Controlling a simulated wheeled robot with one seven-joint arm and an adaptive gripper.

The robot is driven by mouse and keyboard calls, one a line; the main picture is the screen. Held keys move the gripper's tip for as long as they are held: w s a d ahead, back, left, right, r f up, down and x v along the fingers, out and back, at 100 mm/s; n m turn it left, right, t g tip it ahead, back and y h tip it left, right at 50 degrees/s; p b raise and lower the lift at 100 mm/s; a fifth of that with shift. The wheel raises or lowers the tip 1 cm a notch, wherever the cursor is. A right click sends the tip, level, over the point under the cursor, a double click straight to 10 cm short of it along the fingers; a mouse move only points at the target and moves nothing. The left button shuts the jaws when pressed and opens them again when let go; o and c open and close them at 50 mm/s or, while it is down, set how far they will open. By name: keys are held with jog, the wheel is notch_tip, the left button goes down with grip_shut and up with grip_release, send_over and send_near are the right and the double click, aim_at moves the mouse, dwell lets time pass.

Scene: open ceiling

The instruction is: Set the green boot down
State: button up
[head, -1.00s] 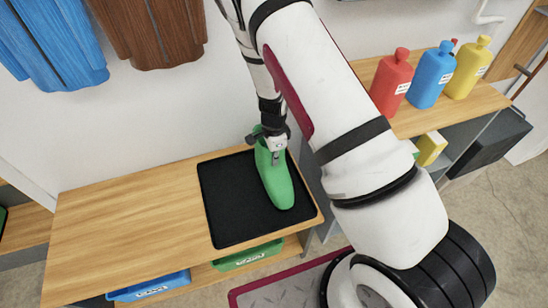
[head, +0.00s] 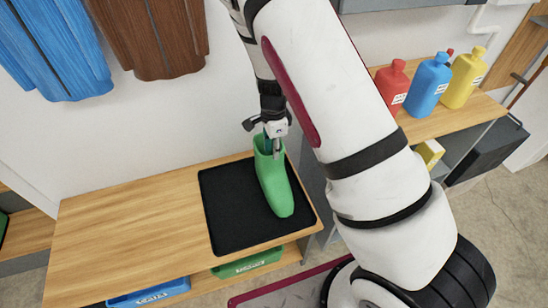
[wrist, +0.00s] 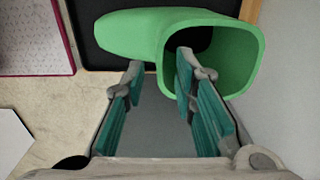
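The green boot (head: 273,184) stands upright on the black tray (head: 222,215), toward the tray's right side, toe pointing to the front. My gripper (head: 272,149) is above the boot's top opening, its fingertips at rim height. In the wrist view the gripper (wrist: 160,68) is open. Its teal-padded fingers are apart, with the near part of the boot's rim (wrist: 254,62) between and just beyond them. The right finger overlaps the opening and the left finger is outside. Whether a finger still touches the boot cannot be told.
The tray lies on the right end of a wooden bench (head: 130,225). A blue bin (head: 150,291) and a green bin (head: 247,263) sit below. Red (head: 393,85), blue (head: 428,82) and yellow (head: 463,80) bottles stand on a shelf to the right. Coats hang above.

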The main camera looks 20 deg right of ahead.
jog(key=shift+r, duration=1.55)
jog(key=s+a+r+n+y, duration=0.15)
jog(key=s+r+n, duration=0.35)
jog(key=r, duration=0.6)
jog(key=s+a+r+n+y, duration=0.1)
jog(key=s+a+r+n, duration=0.15)
jog(key=s+r, duration=0.55)
jog(key=s+d+r+n+t+h, duration=0.1)
jog(key=s+d+r+n, duration=0.1)
jog(key=s+r+n, duration=0.3)
jog(key=s+d+r+n+t+h, duration=0.1)
jog(key=s+r+n, duration=0.4)
jog(key=s, duration=0.9)
jog(key=shift+d+r, duration=0.2)
jog(key=shift+d, duration=0.35)
jog(key=shift+s+r+n+h, duration=0.1)
jog(key=shift+n+h, duration=0.15)
notch_tip(320, 180, up, 9)
jog(key=t+p, duration=0.2)
jog(key=p, duration=0.5)
jog(key=shift+p, duration=0.4)
